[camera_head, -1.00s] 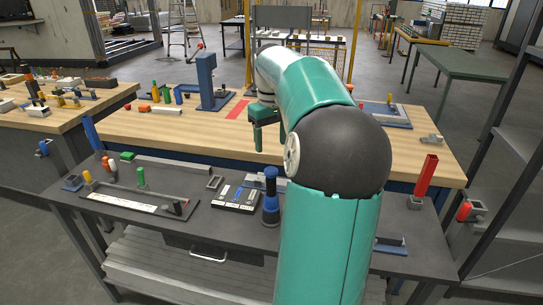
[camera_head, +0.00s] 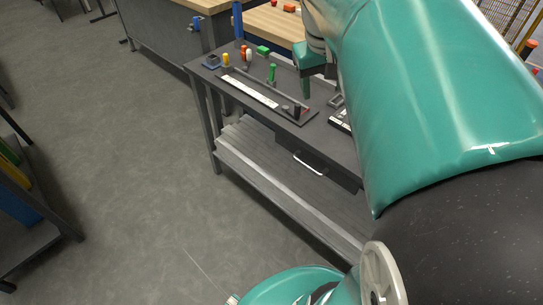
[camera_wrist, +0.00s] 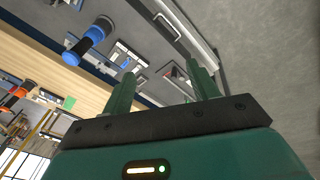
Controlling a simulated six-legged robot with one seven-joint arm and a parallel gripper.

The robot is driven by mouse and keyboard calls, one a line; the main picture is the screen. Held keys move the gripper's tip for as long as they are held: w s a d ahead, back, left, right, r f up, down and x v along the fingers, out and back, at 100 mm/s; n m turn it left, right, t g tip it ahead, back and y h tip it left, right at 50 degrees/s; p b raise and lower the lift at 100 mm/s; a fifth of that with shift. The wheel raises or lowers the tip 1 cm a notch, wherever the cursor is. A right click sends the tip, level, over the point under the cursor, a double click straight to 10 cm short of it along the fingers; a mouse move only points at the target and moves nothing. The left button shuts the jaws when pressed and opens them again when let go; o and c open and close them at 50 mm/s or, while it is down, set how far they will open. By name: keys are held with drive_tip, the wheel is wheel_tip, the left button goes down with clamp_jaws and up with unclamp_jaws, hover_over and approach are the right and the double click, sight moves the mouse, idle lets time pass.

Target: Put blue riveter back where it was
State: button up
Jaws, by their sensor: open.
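A blue and black upright tool (camera_wrist: 88,42), which looks like the blue riveter, shows in the wrist view at the upper left. It stands on the dark workbench (camera_head: 215,84), clear of my fingers. In the head view now it is hidden, apparently behind my arm. My gripper (camera_wrist: 164,82) is open, with its two green fingers apart and nothing between them. In the head view my gripper (camera_head: 307,75) hangs over the dark bench, beside the long tray; only part of it shows there.
A drawer handle (camera_head: 309,163) is on the bench front. A wooden table (camera_head: 268,24) stands behind. Open floor lies left.

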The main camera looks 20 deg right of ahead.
drive_tip(key=s+a+f+t, duration=0.1)
drive_tip(key=s+a+f, duration=0.1)
drive_tip(key=a, duration=0.3)
drive_tip(key=s+a+f+n+t+y, duration=0.1)
drive_tip(key=s+a+f, duration=0.1)
drive_tip(key=s+a, duration=0.3)
drive_tip(key=s+a+f+n+t+y, duration=0.1)
drive_tip(key=s+a+f+t, duration=0.1)
drive_tip(key=a, duration=0.4)
drive_tip(key=shift+s+f, duration=0.4)
drive_tip(key=shift+s, duration=0.3)
